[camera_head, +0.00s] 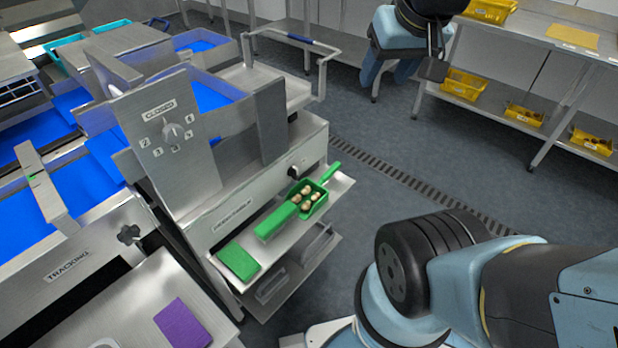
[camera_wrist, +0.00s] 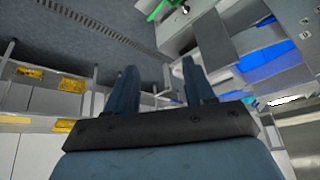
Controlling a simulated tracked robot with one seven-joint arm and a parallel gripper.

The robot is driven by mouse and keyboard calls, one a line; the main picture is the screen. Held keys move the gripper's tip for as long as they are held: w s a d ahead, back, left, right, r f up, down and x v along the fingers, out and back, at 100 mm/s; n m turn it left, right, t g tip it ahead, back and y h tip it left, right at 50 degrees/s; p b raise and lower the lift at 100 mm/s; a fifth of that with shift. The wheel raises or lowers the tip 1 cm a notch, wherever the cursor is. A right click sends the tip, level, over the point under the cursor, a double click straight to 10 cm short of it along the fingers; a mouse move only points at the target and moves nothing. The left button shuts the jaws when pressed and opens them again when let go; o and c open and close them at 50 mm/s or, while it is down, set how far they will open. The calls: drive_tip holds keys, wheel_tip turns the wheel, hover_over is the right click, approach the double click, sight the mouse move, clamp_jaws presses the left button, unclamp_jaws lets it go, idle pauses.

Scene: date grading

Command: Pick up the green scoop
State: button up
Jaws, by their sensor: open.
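The green scoop (camera_head: 290,211) lies on a steel shelf (camera_head: 296,232) at the front of the grading machine in the head view. A green shape, likely the scoop, is partly visible at the top edge of the wrist view (camera_wrist: 157,9). My gripper (camera_wrist: 160,74) is open and empty, well away from the scoop.
A green folded cloth or pad (camera_head: 238,262) lies on the shelf's near end. A purple pad (camera_head: 183,322) lies on a lower left surface. The machine's upright panel (camera_head: 165,140) stands left of the shelf. Yellow trays (camera_head: 464,84) sit on a rack at right. The floor between is clear.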

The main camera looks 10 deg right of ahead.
drive_tip(key=w+a+f+m+g+y, duration=0.1)
drive_tip(key=w+f, duration=0.2)
drive_tip(key=w, duration=0.2)
drive_tip(key=w+f+m+g+y, duration=0.1)
drive_tip(key=w+f, duration=0.2)
drive_tip(key=w, duration=0.3)
drive_tip(key=m+g+h, duration=0.2)
drive_tip(key=m+g, duration=0.2)
drive_tip(key=m, duration=0.5)
hover_over(327, 174)
drive_tip(key=f, duration=3.9)
drive_tip(key=shift+w+a+f, duration=0.15)
drive_tip(key=shift+w+a, duration=0.05)
drive_tip(key=shift+w, duration=0.2)
drive_tip(key=f, duration=0.4)
drive_tip(key=shift+s+d+f, duration=0.1)
drive_tip(key=shift+s+d, duration=0.05)
drive_tip(key=shift+s, duration=0.25)
drive_tip(key=shift+f, duration=0.6)
